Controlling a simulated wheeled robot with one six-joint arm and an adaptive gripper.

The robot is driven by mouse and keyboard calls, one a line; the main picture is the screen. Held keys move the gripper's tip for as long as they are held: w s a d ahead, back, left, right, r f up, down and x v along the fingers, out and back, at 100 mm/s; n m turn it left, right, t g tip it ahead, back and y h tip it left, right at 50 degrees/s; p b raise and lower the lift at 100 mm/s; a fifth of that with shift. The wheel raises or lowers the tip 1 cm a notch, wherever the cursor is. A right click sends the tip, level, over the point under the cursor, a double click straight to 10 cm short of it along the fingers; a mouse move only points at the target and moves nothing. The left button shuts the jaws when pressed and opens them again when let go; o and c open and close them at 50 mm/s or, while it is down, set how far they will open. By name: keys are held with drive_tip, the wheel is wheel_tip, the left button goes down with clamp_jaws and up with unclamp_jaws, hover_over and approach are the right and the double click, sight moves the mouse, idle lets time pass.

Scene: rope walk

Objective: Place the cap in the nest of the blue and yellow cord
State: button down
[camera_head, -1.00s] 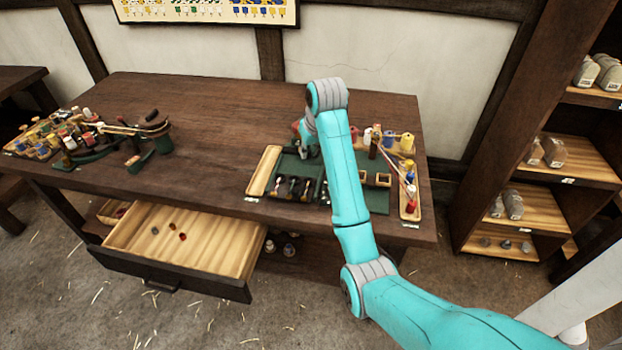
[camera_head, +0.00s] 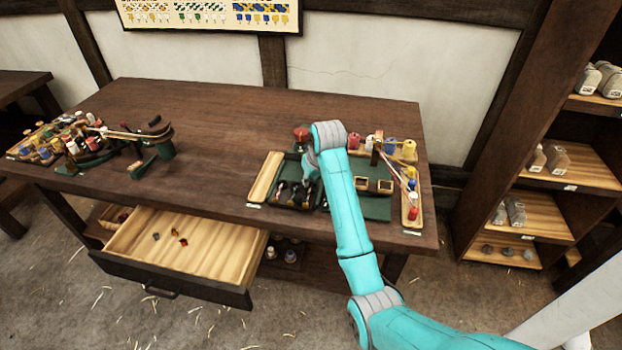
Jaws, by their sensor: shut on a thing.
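My gripper (camera_head: 311,172) is over the dark tray on the right half of the bench. My arm hides much of it, and its fingertips are hard to make out. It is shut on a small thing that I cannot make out. No cap can be told for certain. Two small square wooden frames (camera_head: 361,183) and (camera_head: 385,186), possibly nests, sit on the green mat (camera_head: 376,208), right of my arm. Their cord colours are too small to read. The dark compartment tray (camera_head: 283,204) holds several small dark and pale pieces.
A rack (camera_head: 412,222) with coloured spools and strands stands at the bench's right. A red round object (camera_head: 302,134) is behind my arm. A pale wooden strip tray (camera_head: 265,178) lies left. The open drawer (camera_head: 205,252) holds small pieces. The bench middle (camera_head: 215,150) is clear.

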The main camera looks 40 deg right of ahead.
drive_tip(key=shift+f, duration=0.55)
drive_tip(key=c, duration=1.1)
unclamp_jaws()
drive_tip(key=shift+r, duration=0.6)
drive_tip(key=v, duration=0.7)
drive_tip(key=shift+s+r, duration=0.1)
drive_tip(key=shift+r, duration=0.1)
